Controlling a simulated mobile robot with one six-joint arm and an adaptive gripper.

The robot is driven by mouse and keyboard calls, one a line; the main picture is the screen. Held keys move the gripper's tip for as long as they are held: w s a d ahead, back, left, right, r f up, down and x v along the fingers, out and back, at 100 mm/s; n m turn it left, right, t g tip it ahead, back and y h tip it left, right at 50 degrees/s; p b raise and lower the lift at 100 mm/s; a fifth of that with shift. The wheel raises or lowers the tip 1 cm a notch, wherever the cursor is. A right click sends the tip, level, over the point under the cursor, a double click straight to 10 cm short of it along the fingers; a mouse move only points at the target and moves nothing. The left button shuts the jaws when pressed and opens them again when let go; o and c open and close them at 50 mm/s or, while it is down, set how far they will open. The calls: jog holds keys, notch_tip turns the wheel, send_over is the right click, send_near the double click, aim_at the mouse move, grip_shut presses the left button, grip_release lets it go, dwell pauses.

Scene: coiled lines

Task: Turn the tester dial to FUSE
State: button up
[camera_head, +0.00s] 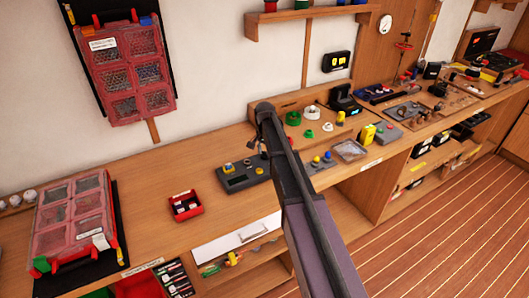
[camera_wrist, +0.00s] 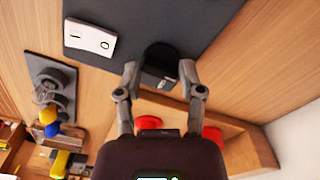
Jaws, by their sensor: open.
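The tester (camera_head: 240,183) is a dark grey box lying on the wooden bench, partly hidden by my arm in the head view. In the wrist view its dark face (camera_wrist: 210,22) fills the upper middle. A round black dial (camera_wrist: 161,53) sits on that face near its edge. My gripper (camera_wrist: 159,76) is open, with one fingertip on each side of the dial's near part. I cannot tell whether the fingers touch it. No dial marking, FUSE included, can be read. A white plate marked I and O (camera_wrist: 90,38) is beside the dial.
A red bin (camera_head: 186,206) stands left of the tester. A panel with blue and yellow knobs (camera_wrist: 50,90) is at left in the wrist view. A clear-lidded tray (camera_head: 350,151) and green rings (camera_head: 293,118) lie right of my arm. The bench left of the tester has bare room.

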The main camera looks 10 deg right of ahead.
aim_at(265, 153)
jog(key=shift+r+p, duration=6.85)
jog(key=shift+r, duration=0.05)
jog(key=s+f+n+b, duration=0.2)
jog(key=s+f+b, duration=0.2)
jog(key=s, duration=0.6)
jog(key=s+f+n+b, duration=0.3)
jog(key=s+f+b, duration=0.1)
jog(key=s, duration=0.6)
jog(key=s+f+n+b, duration=0.3)
jog(key=s+f+b, duration=0.1)
jog(key=s, duration=0.6)
jog(key=shift+s, duration=0.25)
